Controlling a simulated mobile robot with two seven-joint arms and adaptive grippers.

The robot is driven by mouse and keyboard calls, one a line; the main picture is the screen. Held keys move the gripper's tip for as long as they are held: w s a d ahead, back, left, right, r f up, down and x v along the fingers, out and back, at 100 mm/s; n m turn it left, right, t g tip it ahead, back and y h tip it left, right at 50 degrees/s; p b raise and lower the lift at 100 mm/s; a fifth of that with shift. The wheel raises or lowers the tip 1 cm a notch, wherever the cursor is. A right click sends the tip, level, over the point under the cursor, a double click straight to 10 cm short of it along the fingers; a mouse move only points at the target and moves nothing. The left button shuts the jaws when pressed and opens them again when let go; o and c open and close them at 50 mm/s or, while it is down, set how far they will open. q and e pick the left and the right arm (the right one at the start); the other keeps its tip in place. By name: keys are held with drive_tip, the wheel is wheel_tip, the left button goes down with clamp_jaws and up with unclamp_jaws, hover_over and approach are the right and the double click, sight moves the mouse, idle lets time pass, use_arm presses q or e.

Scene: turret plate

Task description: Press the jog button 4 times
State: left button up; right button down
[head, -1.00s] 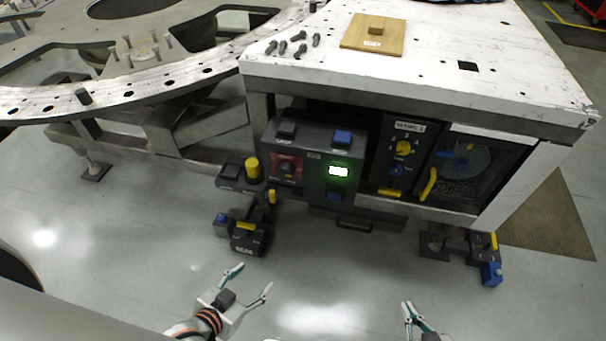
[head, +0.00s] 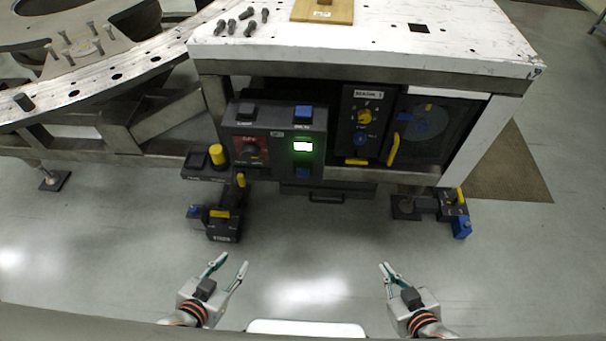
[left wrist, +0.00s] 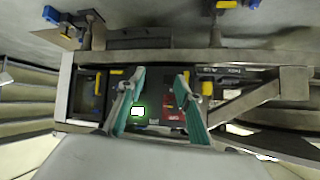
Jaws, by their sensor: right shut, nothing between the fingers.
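The dark control box (head: 278,128) hangs under the front edge of the white-topped bench. The labels are too small to tell which is the jog button. My left gripper (head: 230,266) is open and empty, well in front of the box. In the left wrist view its fingers (left wrist: 161,74) frame the box, with the lit display (left wrist: 138,111) between them. My right gripper (head: 387,267) is shut and empty, touching nothing.
A selector panel (head: 365,117) and a dark window with a yellow handle (head: 393,149) are right of the box. Pedal-like units stand on the floor at left (head: 222,223) and right (head: 455,207). A large ring plate (head: 100,85) is at left. The floor between is clear.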

use_arm(q)
clamp_jaws()
idle(1.0)
